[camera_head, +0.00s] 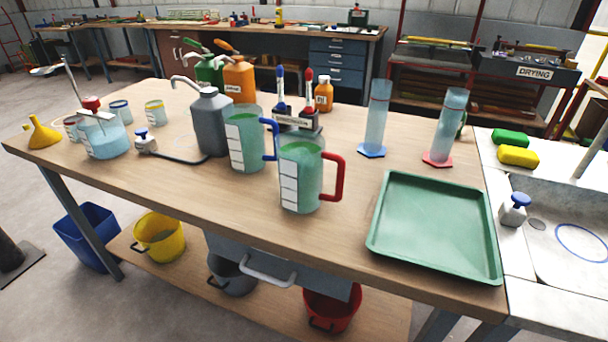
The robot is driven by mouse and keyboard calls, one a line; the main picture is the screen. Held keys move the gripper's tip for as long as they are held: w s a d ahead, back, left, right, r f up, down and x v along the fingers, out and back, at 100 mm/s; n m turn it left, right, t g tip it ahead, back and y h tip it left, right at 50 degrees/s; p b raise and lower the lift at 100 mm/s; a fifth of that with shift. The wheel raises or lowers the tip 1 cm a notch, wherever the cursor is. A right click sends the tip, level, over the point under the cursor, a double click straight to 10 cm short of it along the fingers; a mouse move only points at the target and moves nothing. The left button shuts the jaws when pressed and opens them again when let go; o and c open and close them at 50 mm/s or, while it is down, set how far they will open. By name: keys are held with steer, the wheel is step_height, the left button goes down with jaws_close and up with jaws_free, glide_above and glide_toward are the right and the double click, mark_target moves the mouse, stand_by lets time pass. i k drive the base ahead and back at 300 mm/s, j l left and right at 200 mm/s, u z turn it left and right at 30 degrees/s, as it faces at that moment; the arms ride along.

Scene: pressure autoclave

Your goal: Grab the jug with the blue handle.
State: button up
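The jug with the blue handle (246,139) stands upright on the wooden table (210,222). It is clear with green liquid and a white label strip, and its blue handle (271,139) points right. A similar jug with a red handle (301,172) stands in front and to the right of it. The red-handled jug is close to the blue handle; I cannot tell whether they touch. A grey pump canister (210,124) stands close behind and left of the blue-handled jug. My gripper is not in view.
A green tray (435,228) lies on the right. Two measuring cylinders (376,120) (445,130) stand behind it. Orange (239,80) and green (208,72) pump canisters stand at the back. A round flask (103,134) is at left. The table's front left is clear.

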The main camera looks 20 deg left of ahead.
mark_target(243, 123)
steer(key=i+j+z, duration=0.25)
steer(key=j, duration=1.3)
steer(key=k+j+z, duration=0.1)
steer(key=j+z, duration=0.2)
steer(key=j, duration=1.2)
